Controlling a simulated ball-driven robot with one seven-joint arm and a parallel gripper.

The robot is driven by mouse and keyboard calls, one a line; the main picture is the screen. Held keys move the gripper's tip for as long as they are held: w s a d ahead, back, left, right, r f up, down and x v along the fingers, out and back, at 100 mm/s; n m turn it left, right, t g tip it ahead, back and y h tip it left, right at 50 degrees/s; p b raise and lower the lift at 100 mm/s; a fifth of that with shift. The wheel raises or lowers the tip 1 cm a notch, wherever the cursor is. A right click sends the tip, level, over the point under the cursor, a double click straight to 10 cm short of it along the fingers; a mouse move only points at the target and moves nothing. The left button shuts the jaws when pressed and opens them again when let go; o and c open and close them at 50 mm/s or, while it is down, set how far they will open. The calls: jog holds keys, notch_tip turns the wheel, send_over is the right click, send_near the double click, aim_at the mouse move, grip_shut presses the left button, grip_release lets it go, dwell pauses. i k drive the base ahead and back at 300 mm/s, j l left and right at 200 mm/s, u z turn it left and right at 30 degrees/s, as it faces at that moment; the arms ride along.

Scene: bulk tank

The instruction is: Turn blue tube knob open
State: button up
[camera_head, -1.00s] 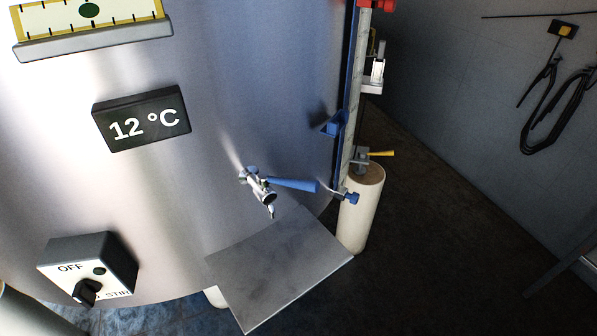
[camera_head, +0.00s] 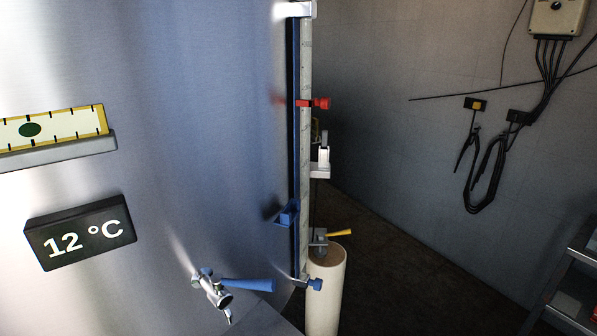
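A tall clear sight tube (camera_head: 305,170) with graduation marks and a dark blue backing runs down the right side of the steel tank. A small blue knob (camera_head: 316,284) sits at the foot of the tube, pointing right. A blue wedge-shaped piece (camera_head: 287,214) is higher on the tube's left side. A red knob (camera_head: 321,103) sits near the top. My gripper is not in view.
A metal tap (camera_head: 214,290) with a long blue lever (camera_head: 247,285) sticks out of the tank left of the tube. A shelf (camera_head: 575,275) stands far right.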

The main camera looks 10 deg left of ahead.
aim_at(316, 284)
jog(key=i+l+u, duration=0.15)
jog(key=i+u, duration=0.15)
jog(key=i, duration=0.25)
jog(key=i+l+u, duration=0.3)
jog(key=i, duration=0.2)
jog(key=i+l+u, duration=0.35)
jog(key=i+l, duration=0.05)
jog(key=i, duration=0.1)
